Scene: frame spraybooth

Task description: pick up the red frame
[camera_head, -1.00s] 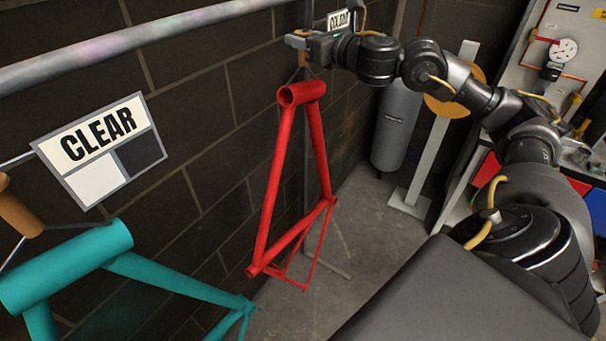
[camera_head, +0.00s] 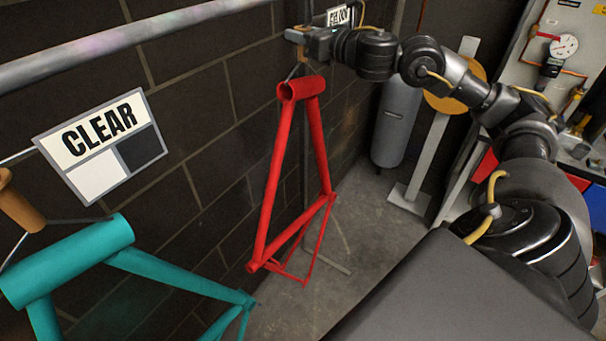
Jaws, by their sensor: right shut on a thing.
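The red frame (camera_head: 274,185) is a bare bicycle frame that hangs in the middle of the head view, below a thin hook and handle. My right gripper (camera_head: 300,38) comes in from the right and is above the frame's top tube end. It is shut on the tan handle (camera_head: 302,50) of the hook that the red frame hangs from. The exact contact of the fingers is small and partly hidden. My left gripper is not in view.
A teal frame (camera_head: 70,260) hangs at the lower left by a brown handle (camera_head: 20,202). A CLEAR sign (camera_head: 100,145) is in front of the dark block wall. A grey rail (camera_head: 130,40) crosses the upper left. A grey cylinder (camera_head: 395,122) and a stand (camera_head: 432,150) are behind.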

